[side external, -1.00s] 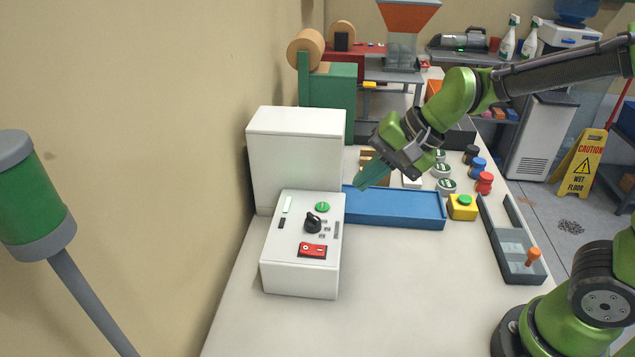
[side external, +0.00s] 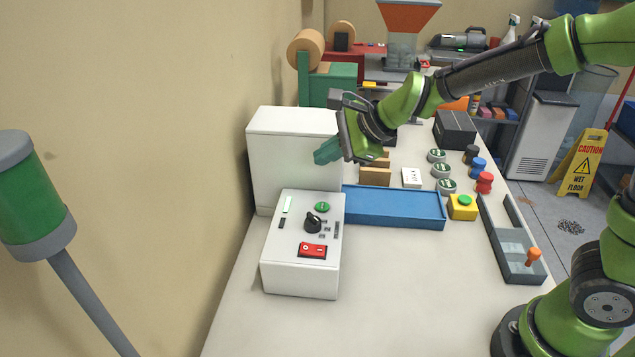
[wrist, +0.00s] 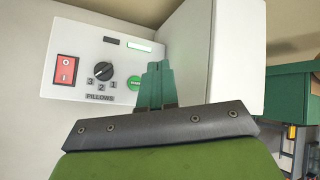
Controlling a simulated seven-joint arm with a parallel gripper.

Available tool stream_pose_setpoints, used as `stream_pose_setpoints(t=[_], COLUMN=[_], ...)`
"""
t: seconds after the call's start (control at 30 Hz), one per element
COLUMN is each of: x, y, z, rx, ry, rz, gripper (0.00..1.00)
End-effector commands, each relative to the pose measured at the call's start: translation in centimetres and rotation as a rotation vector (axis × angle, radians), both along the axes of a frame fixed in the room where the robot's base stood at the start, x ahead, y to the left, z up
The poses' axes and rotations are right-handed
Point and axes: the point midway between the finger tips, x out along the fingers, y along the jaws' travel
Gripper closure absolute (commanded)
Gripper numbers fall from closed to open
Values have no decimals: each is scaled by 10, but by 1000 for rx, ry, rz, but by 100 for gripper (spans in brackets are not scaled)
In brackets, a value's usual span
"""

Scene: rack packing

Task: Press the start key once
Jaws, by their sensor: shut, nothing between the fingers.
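A white control box (side external: 299,277) stands on the table at the left. Its sloped panel carries a round green start key (side external: 321,207), a black knob (side external: 313,222) and a red rocker switch (side external: 312,250). In the wrist view the green key (wrist: 134,83) shows just left of my fingertips, beside the knob (wrist: 103,71) marked 1, 2, 3. My gripper (side external: 325,155) is shut and empty, its teal fingers above and behind the panel, apart from the key. In the wrist view the gripper (wrist: 157,68) points toward the panel's right edge.
A tall white box (side external: 290,150) stands right behind the control box. A blue tray (side external: 394,207) lies to the right, with a yellow box with a green button (side external: 462,206) beyond it. The table in front is clear.

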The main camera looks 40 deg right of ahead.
Motion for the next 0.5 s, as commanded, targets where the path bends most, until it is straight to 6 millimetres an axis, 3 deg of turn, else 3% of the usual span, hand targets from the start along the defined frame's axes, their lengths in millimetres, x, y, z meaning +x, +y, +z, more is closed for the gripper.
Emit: stream_pose_setpoints(t=[0.5], x=[-1], y=[0], z=[-51], rx=[0], ry=[5], rz=[1], gripper=[100])
